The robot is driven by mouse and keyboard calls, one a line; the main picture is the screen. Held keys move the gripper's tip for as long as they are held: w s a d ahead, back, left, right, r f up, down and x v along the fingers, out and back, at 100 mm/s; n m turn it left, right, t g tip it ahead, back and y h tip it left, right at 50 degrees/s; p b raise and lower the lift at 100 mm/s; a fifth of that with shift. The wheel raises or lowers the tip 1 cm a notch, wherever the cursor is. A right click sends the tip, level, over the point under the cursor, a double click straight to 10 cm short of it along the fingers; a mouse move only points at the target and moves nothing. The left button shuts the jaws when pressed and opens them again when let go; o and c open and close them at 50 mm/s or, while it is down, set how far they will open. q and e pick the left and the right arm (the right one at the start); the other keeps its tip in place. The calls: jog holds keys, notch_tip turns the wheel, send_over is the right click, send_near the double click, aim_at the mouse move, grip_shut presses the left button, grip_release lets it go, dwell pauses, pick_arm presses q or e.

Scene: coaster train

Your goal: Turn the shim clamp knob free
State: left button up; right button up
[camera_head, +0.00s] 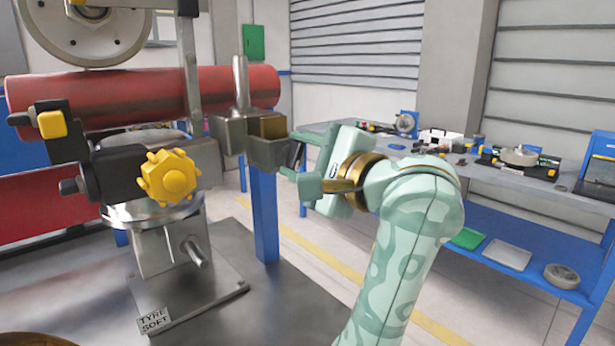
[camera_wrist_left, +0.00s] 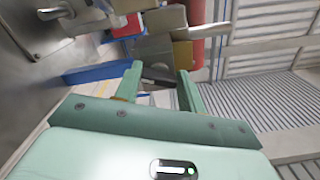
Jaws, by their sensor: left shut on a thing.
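A yellow star-shaped knob (camera_head: 168,177) sits on the front of a dark clamp (camera_head: 118,173) at the left of the head view. My left gripper (camera_head: 292,160) is to the right of the knob and well apart from it. It is shut on a small dark bar (camera_wrist_left: 158,76) at a grey metal block (camera_head: 228,132) with a tan end face (camera_head: 272,127). The fingers partly hide the bar in the head view. My right gripper is not in view.
A red roller (camera_head: 230,85) lies behind the clamp, and a grey wheel (camera_head: 95,30) stands above it. A metal stand (camera_head: 160,250) is below the knob. A blue post (camera_head: 264,215) rises under the block. A workbench (camera_head: 590,205) with tools is at the right.

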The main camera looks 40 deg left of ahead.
pick_arm(q)
jog(key=n+b, duration=0.3)
jog(key=shift+f+n, duration=0.3)
jog(key=shift+n+b, duration=0.45)
jog(key=shift+n, duration=0.05)
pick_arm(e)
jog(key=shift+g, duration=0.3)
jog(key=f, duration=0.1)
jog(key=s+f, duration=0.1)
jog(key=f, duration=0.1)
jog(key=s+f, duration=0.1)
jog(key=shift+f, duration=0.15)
pick_arm(q)
jog(key=shift+r, duration=0.15)
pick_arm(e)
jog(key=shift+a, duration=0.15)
pick_arm(q)
jog(key=o, duration=1)
jog(key=d, duration=0.5)
jog(key=s+d+p, duration=0.1)
jog(key=d, duration=0.5)
jog(key=d+p, duration=0.1)
jog(key=d, duration=0.4)
jog(key=shift+s+d, duration=0.15)
jog(key=shift+s, duration=0.05)
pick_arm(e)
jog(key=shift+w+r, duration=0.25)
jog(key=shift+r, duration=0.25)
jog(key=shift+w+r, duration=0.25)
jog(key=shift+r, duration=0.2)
